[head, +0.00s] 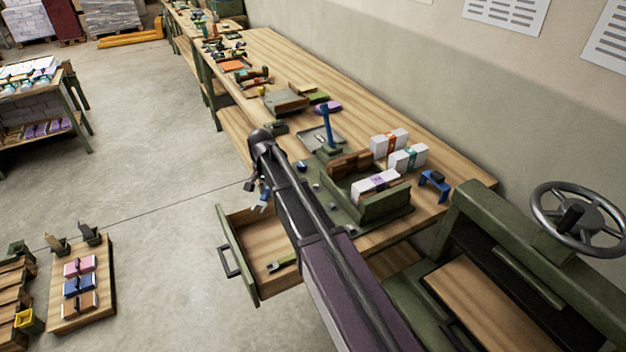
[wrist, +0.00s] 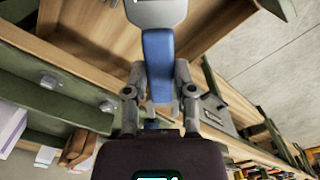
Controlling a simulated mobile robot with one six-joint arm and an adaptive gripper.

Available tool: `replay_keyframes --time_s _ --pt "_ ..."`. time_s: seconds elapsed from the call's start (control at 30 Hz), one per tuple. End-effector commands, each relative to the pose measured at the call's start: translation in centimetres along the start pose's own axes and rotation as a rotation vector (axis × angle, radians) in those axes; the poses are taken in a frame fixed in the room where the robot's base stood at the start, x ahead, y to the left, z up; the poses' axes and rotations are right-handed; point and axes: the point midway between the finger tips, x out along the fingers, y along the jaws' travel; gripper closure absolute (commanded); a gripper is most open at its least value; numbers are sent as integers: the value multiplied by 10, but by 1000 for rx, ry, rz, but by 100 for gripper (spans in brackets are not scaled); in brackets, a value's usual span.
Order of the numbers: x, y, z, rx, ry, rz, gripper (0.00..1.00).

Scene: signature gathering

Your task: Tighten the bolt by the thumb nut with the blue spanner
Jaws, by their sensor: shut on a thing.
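My gripper (wrist: 160,75) is shut on the blue handle of the spanner (wrist: 158,48). The spanner's silver head points away from the fingers to the top edge of the wrist view, where it is cut off. In the head view my gripper (head: 254,186) hangs over the open drawer, left of the green fixture, with the blue spanner (head: 264,196) small beside it. The green fixture (head: 385,212) stands on the bench's near edge. Small grey bolts show on it in the wrist view, one bolt (wrist: 50,81) at left. I cannot tell which is by the thumb nut.
The open wooden drawer (head: 229,250) holds a green spanner (head: 282,263). A blue upright lever (head: 327,128), white packs (head: 388,144) and a blue clamp-like piece (head: 434,184) are on the bench. A press with a handwheel (head: 580,250) stands at right.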

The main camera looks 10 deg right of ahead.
Motion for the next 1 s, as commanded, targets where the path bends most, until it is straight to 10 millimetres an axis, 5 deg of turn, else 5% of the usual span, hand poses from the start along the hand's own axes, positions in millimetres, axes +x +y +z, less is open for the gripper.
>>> replay_keyframes --time_s 0.2,0.43,0.63,1.0 --pt "-9 64 -39 -105 0 0 100" --pt "-14 114 -64 -198 1 -1 100" --pt "-15 132 -72 -236 1 -1 100" --pt "-15 133 -73 -242 1 -1 100"
